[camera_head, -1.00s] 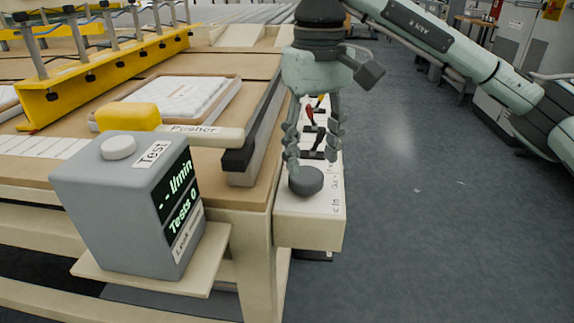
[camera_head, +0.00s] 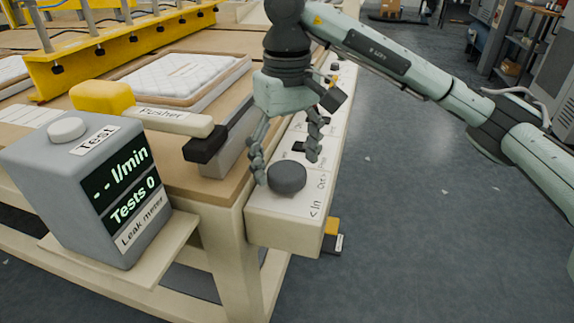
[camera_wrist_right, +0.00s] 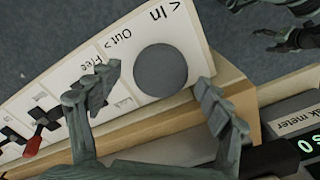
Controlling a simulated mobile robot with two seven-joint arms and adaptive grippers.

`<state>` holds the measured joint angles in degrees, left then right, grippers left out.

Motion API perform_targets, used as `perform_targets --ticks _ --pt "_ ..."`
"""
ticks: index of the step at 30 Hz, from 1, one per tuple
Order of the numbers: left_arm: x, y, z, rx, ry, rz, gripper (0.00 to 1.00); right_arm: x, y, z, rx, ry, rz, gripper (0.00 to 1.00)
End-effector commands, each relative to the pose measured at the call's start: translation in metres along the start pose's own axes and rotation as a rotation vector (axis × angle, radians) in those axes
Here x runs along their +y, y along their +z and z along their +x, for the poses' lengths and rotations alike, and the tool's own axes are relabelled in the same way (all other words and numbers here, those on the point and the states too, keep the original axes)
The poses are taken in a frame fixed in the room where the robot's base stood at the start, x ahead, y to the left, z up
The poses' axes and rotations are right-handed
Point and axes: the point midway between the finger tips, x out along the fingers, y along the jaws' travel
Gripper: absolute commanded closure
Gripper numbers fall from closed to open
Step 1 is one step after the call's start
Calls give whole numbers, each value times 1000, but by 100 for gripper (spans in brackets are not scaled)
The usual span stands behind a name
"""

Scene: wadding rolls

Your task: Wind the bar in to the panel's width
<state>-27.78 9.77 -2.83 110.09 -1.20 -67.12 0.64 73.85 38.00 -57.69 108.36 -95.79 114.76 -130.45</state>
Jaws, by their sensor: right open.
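My right gripper (camera_head: 285,168) is open at the dark grey round knob (camera_head: 288,179) on the pale control box. In the right wrist view the open fingers (camera_wrist_right: 158,77) are on either side of the knob (camera_wrist_right: 160,70); I cannot tell whether they touch it. Beside the knob the box reads "In" and "Out". The white quilted panel (camera_head: 185,80) lies in a tan frame on the table. A yellow bar (camera_head: 120,52) with several posts crosses behind it. In the right wrist view, jointed fingers (camera_wrist_right: 293,40), seemingly my left gripper, show partly at the upper right edge; their opening is unclear.
The grey leak meter (camera_head: 75,190), showing "Tests 0", stands on a shelf at the front left. The Pusher (camera_head: 170,121) ends in a black block close to my right gripper. A red lever (camera_wrist_right: 36,142) is along the control box. Open floor (camera_head: 430,230) lies right.

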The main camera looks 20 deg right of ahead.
Motion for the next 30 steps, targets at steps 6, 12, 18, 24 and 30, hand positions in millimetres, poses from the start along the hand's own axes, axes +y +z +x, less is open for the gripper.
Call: perform_targets --ticks 6,12,18,24,30 --pt "-2 1 0 -2 -4 0 22 0 0 10 1 0 0 22" --pt "-2 2 1 -5 -3 0 22 0 0 10 1 0 0 23" --pt "-2 3 1 -6 -3 0 22 0 0 10 1 0 0 48" --pt "-2 3 2 -6 -2 0 22 0 0 10 1 0 0 72" --pt "-1 4 3 -9 -2 1 22 0 0 11 1 0 12 72"
